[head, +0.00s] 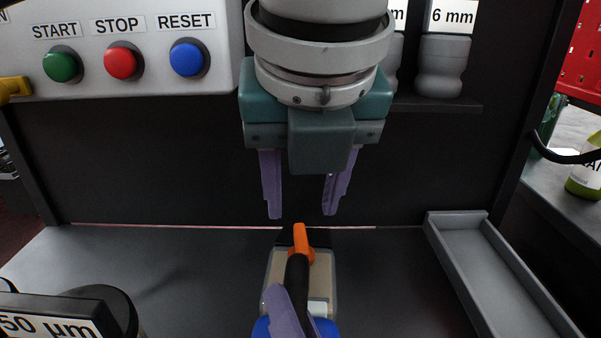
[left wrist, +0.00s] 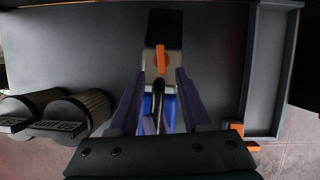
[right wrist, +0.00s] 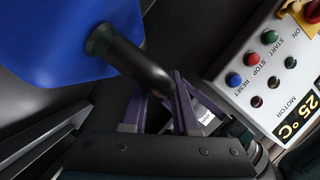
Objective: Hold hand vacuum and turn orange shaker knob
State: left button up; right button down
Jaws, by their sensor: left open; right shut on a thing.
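The hand vacuum has a beige front (head: 271,278), a blue rear body (right wrist: 50,40) and a black handle (right wrist: 138,62). The orange knob (head: 303,243) sits on top of its front and also shows in the left wrist view (left wrist: 161,60). My right gripper (head: 290,308) is shut on the black handle; its purple fingers (right wrist: 158,95) show around the handle in the right wrist view. My left gripper (head: 302,212) is open and empty, fingers pointing down, above and beyond the knob in the head view. In the left wrist view its fingers (left wrist: 160,73) frame the knob from both sides.
A grey tray (head: 495,280) lies on the right of the dark table (head: 190,265). Dark cylinders labelled in µm (left wrist: 82,110) stand on the left. A control panel (head: 130,75) with START, STOP and RESET buttons and a shelf of labelled jars (head: 443,65) are at the back.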

aim_at(299, 237)
pick_arm(q)
jog(key=x, duration=0.7)
jog(key=shift+f, duration=0.2)
grip_shut()
jog(key=shift+a, duration=0.1)
